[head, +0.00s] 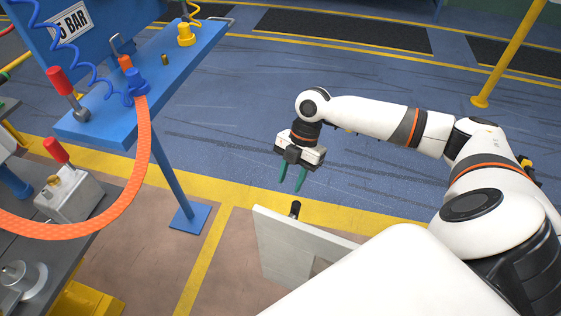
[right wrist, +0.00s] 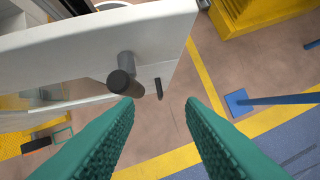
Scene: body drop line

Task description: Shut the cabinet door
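The cabinet door (head: 285,245) is a pale grey panel at the lower middle of the head view, partly hidden by my white body. A dark handle (head: 296,208) stands out at its upper edge. In the right wrist view the door (right wrist: 60,55) fills the upper left, with the handle (right wrist: 122,85) on a grey post. My right gripper (head: 290,186) is open and empty, its teal fingers pointing down just beyond the handle. In the right wrist view the fingers (right wrist: 160,102) are spread, and the handle lies ahead of the left finger, apparently not between them. My left gripper is out of view.
A blue bench (head: 150,85) with red-handled levers and an orange hose (head: 120,205) stands at the left. Its blue leg (head: 185,190) meets the floor left of the door. The blue floor beyond my right gripper is clear. A yellow post (head: 510,55) stands at the far right.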

